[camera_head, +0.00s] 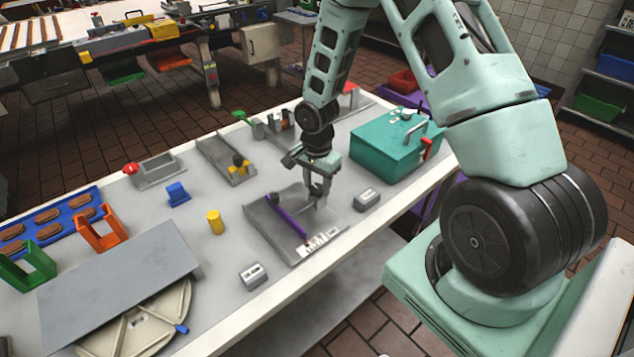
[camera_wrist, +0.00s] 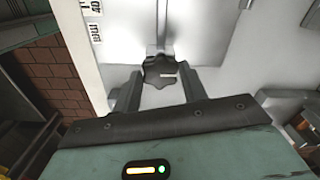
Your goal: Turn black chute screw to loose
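A black lobed screw knob (camera_wrist: 160,71) with a small white mark lies between the two finger ends of my gripper (camera_wrist: 160,88) in the wrist view. The fingers stand to its left and right, with a visible gap on the right and very little on the left. My gripper looks open; contact is not visible. In the head view my gripper (camera_head: 318,196) points down at the right part of a grey metal tray (camera_head: 270,228). That knob cannot be made out there. Another dark knob (camera_head: 274,198) sits at the upper end of a purple bar (camera_head: 290,222).
A teal box (camera_head: 385,150) stands close to the right of my gripper. Small grey blocks (camera_head: 367,199) (camera_head: 253,275) lie beside the tray. A yellow cylinder (camera_head: 215,222) and a blue block (camera_head: 178,194) stand to the left. The table's front edge is near.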

